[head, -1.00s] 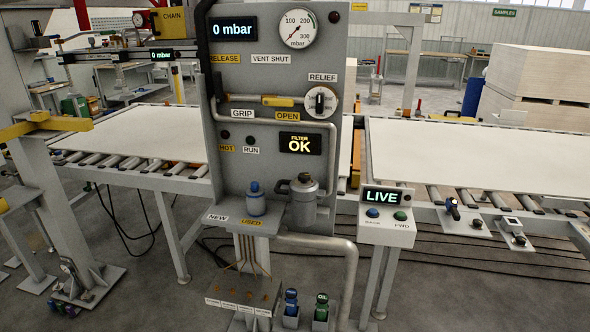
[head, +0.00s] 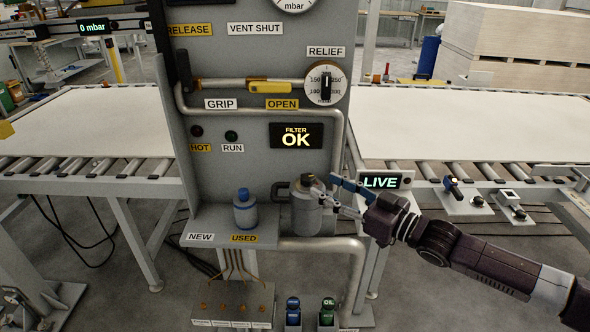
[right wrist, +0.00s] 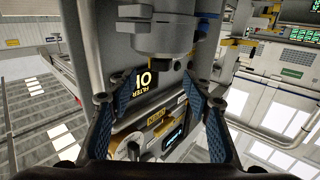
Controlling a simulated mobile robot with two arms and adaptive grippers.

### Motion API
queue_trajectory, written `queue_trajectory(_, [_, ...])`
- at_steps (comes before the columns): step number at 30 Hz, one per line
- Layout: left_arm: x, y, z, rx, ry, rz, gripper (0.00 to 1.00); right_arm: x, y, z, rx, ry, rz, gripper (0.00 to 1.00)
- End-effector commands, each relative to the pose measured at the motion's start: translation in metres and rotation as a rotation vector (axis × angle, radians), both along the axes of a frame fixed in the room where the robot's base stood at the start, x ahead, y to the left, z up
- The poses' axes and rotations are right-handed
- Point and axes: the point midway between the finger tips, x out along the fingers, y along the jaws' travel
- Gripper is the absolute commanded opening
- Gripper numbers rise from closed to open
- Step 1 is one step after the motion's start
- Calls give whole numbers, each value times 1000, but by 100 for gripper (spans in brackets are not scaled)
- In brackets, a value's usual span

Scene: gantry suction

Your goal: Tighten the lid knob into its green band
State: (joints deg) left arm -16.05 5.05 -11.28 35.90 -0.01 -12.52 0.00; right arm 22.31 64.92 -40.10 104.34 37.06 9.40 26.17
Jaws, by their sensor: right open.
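The grey filter canister (head: 305,212) stands on the panel's small shelf, with a dark lid knob (head: 307,181) on top. My right gripper (head: 330,188) is just right of the lid, with its fingers apart and nothing between them. The right wrist view is upside down. There the canister (right wrist: 165,38) fills the top middle, and the knob (right wrist: 153,64) is partly visible beyond the open fingers (right wrist: 160,101). I cannot make out a green band or the knob's setting. My left gripper is out of view.
The filter display (head: 296,135) reads OK. A LIVE control box (head: 386,180) sits close behind my right gripper. Pipes run beside the canister, and roller conveyors carry pale boards on both sides.

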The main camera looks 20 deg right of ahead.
Motion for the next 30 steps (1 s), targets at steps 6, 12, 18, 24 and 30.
queue_trajectory(6, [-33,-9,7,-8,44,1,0,20,13,3,1,-2,0,46])
queue_trajectory(12, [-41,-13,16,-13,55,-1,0,44,30,3,1,-1,1,46])
queue_trajectory(18, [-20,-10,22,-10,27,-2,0,60,40,0,-1,0,-1,46])
queue_trajectory(24, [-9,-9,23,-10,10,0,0,64,42,-1,-2,1,-1,46])
queue_trajectory(30, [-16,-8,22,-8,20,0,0,63,42,-2,-2,1,-1,39])
